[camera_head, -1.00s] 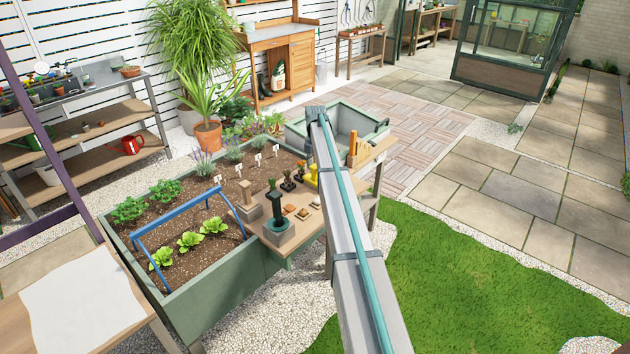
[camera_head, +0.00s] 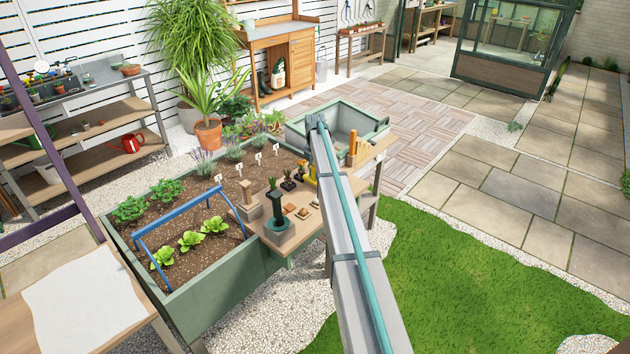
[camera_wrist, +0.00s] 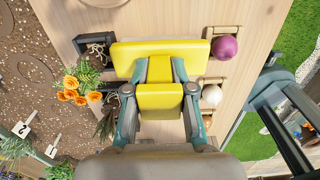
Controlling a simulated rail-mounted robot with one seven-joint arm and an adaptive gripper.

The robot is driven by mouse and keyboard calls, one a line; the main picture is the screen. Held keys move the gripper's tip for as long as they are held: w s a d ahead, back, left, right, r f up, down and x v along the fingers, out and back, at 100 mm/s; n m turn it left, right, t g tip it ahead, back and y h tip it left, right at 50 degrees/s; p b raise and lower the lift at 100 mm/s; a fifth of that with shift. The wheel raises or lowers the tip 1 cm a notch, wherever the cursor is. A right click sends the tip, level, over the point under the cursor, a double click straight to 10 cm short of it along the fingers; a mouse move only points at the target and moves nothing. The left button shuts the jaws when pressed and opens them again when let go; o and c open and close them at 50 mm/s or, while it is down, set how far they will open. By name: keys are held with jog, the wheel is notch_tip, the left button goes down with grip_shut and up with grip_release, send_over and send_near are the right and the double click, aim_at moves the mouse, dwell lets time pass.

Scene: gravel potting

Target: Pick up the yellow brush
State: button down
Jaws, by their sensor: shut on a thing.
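The yellow brush (camera_wrist: 160,57) is in the upper middle of the wrist view, with a wide yellow bar across the top and a narrower yellow part running down towards me. My gripper (camera_wrist: 160,88) has a teal-grey finger on each side of this narrower part and is shut on it. The wooden board (camera_wrist: 162,14) lies beneath; I cannot tell whether the brush touches it. In the head view my arm hides most of the gripper, and only a little yellow (camera_head: 312,175) shows beside the arm.
A purple bulb (camera_wrist: 225,47) and a white bulb (camera_wrist: 212,95) lie close to the right of the brush. Orange flowers (camera_wrist: 72,92) and a dark tray (camera_wrist: 96,43) are on its left. The planter bed (camera_head: 180,290) and a grey-green basin (camera_head: 368,108) flank the board.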

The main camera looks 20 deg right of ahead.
jog(key=shift+r, duration=0.15)
jog(key=shift+r, duration=0.55)
jog(key=s+a+r+b, duration=0.4)
jog(key=s+a+r, duration=0.5)
jog(key=s+r, duration=0.1)
jog(key=shift+s+a+r, duration=0.15)
jog(key=shift+a+r, duration=0.1)
jog(key=shift+r, duration=0.55)
